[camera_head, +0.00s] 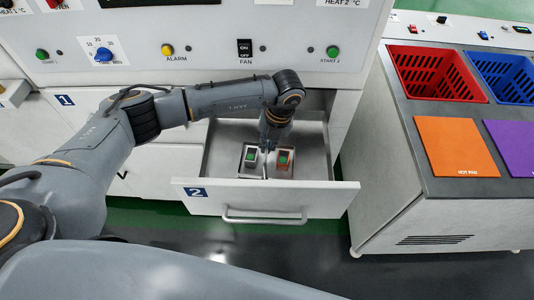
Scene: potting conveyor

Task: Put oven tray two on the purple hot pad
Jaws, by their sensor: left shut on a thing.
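Drawer 2 (340,198) of the white oven cabinet stands open. Inside it, two small boxes with green tops stand side by side, a pale one (250,158) and a copper-coloured one (285,160). My left gripper (266,160) reaches down into the drawer, its fingers shut at a thin upright part between the boxes. This seems to be the handle of oven tray two; the tray's edges are hard to make out. The purple hot pad (514,146) lies bare on the grey counter at the right, cut off by the picture edge. My right gripper is not in view.
An orange hot pad (455,147) lies left of the purple one. Red (430,73) and blue (505,78) baskets are set behind the pads. The drawer's front wall and handle (263,219) stick out. A floor gap separates cabinet and counter.

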